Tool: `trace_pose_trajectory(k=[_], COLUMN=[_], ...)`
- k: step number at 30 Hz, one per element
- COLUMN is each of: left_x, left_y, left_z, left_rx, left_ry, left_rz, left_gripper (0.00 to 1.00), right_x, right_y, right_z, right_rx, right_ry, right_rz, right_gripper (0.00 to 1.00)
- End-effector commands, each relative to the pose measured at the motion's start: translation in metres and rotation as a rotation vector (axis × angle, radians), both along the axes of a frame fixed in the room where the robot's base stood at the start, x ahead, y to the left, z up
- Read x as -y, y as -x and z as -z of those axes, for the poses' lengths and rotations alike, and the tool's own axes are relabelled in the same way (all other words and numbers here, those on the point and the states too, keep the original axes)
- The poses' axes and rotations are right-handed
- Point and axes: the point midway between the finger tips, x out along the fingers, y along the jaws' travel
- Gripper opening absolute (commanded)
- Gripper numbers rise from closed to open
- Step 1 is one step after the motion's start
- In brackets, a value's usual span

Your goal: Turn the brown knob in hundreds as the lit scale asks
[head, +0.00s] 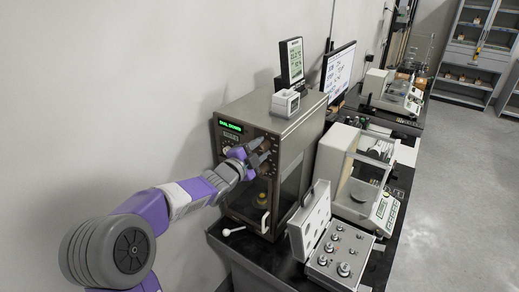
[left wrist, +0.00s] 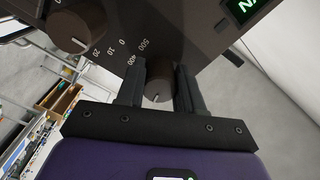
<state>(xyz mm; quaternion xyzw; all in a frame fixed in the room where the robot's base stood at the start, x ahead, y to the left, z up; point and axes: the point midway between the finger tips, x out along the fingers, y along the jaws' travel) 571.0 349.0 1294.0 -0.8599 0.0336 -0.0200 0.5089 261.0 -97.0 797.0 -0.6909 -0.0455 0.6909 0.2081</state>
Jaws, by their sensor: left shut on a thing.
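The tall brown scale (head: 296,138) stands on the dark bench against the wall. Its green lit display (head: 230,127) is on the upper front; the text is too small to read. My left gripper (head: 262,151) is at the front panel, below and right of the display. In the left wrist view its two fingers are shut on a brown knob (left wrist: 158,88), one on each side. Numbers such as 400 and 500 show beside that knob. Another brown knob (left wrist: 76,28) with 0, 10 and 20 around it is at the upper left. My right gripper is not in view.
An open case of weights (head: 340,262) stands right of the scale, near the front edge. A white balance (head: 338,152) is behind it. A small white box (head: 285,103) and a display stand (head: 291,62) are on and behind the scale's top. Open floor lies at right.

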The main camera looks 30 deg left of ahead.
Motion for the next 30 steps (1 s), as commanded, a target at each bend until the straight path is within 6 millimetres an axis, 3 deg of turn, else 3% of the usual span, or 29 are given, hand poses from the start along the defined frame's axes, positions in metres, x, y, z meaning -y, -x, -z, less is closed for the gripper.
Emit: trace_pose_trajectory(k=[18, 30], left_x=[0.0008, 0.0008], left_y=[0.0002, 0.0003], left_z=[0.0011, 0.0018], left_rx=[-0.037, -0.047], left_ry=[0.455, 0.586], left_rz=[0.000, -0.002], left_gripper=[0.06, 0.06], right_x=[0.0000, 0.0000], right_y=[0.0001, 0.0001], right_z=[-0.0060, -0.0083], right_rx=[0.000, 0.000], right_ry=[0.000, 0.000], right_rz=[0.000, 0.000], right_gripper=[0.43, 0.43])
